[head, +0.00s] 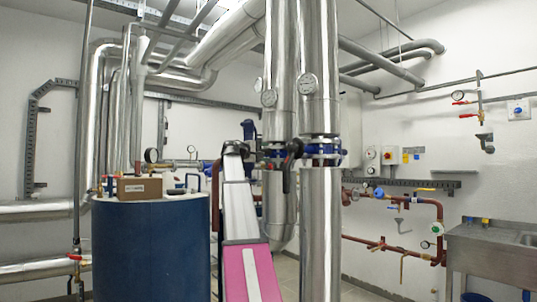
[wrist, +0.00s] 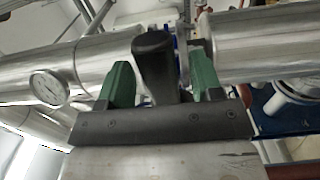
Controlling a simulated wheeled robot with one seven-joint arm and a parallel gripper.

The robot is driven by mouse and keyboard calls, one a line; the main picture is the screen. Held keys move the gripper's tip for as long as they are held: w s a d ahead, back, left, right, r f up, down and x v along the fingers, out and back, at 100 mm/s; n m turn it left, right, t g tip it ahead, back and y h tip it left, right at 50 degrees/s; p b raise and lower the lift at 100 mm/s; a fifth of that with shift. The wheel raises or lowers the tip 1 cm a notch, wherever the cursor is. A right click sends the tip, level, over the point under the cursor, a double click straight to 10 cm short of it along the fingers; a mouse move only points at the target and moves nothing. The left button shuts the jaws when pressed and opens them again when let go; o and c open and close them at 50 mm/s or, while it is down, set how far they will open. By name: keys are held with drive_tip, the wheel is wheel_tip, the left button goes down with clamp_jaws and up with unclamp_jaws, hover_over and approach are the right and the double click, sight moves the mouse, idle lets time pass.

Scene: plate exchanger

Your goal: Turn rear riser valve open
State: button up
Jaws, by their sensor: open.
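Two silver risers stand side by side in the head view, each with blue valve flanges at mid height. The left riser's blue valve (head: 275,153) is partly covered by my gripper. The right riser's blue valve (head: 322,152) shows clearer. In the wrist view my gripper (wrist: 161,82) is open, its two green fingertips apart. A black valve handle (wrist: 155,62) stands upright between them, with a gap on each side. Blue valve parts show just behind it. I cannot tell from the wrist view alone which riser this handle belongs to.
A dial gauge (wrist: 48,88) sits on the pipe left of the handle. A blue tank (head: 150,245) with a cardboard box (head: 140,188) on top stands left of my arm. A steel sink (head: 495,240) is at the right, with floor space between.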

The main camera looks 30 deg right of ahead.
drive_tip(key=shift+w+d, duration=0.1)
drive_tip(key=shift+d, duration=1.3)
clamp_jaws()
drive_tip(key=shift+f, duration=0.1)
